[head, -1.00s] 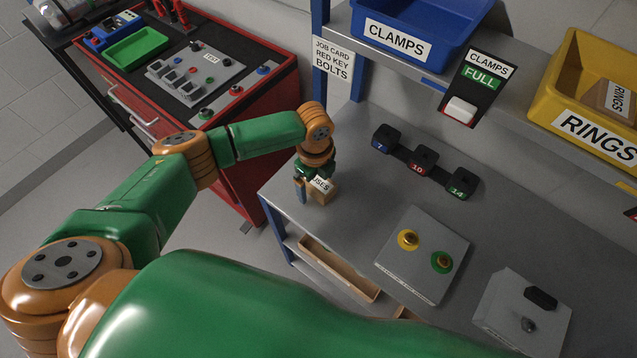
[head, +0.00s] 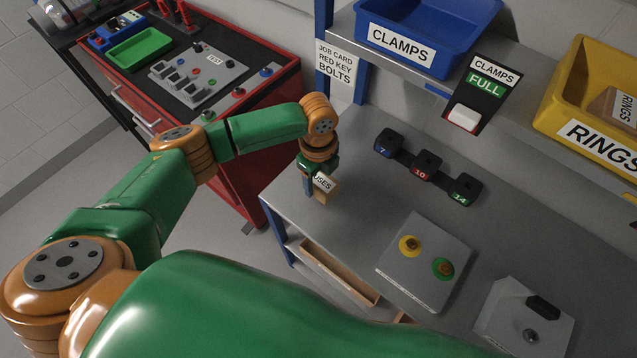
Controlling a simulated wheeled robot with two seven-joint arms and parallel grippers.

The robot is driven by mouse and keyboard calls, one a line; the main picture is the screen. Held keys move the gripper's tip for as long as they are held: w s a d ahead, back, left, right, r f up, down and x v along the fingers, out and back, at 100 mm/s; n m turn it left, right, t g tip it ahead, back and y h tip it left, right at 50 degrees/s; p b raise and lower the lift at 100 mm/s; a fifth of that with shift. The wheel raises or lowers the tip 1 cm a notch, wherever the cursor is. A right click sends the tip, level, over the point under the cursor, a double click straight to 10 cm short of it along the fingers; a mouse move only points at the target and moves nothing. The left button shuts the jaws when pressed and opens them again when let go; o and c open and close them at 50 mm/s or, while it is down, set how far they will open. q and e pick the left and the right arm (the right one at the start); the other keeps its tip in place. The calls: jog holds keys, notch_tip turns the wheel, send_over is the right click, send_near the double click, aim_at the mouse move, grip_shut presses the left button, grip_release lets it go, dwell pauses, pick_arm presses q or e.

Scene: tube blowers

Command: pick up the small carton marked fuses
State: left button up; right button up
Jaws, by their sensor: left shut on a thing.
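The small carton (head: 324,187) is brown cardboard with a white label on which the letters "USES" show. It is at the left end of the grey workbench (head: 350,235) in the head view. My left gripper (head: 314,188) points down and is shut on the carton. The gripper hides part of the carton, and I cannot tell whether the carton touches the bench top. My right gripper is out of the picture.
Sockets marked 7, 10 and 14 (head: 424,166) stand behind to the right. A panel with yellow and green knobs (head: 424,262) lies nearer. A blue CLAMPS bin (head: 425,28) and a yellow RINGS bin (head: 560,90) sit on the shelf above. Bare bench surrounds the carton.

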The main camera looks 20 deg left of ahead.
pick_arm(q)
jog(key=s+d+r, duration=0.6)
jog(key=s+r, duration=0.4)
jog(key=s, duration=0.3)
jog(key=w+a+r+n, duration=0.2)
jog(key=a+r+n, duration=0.1)
jog(key=n, duration=0.8)
jog(key=w+a+r+n, duration=0.2)
jog(key=a+r+n, duration=0.2)
jog(key=n, duration=0.7)
jog(key=a, duration=0.2)
jog(key=shift+w+a+n, duration=0.3)
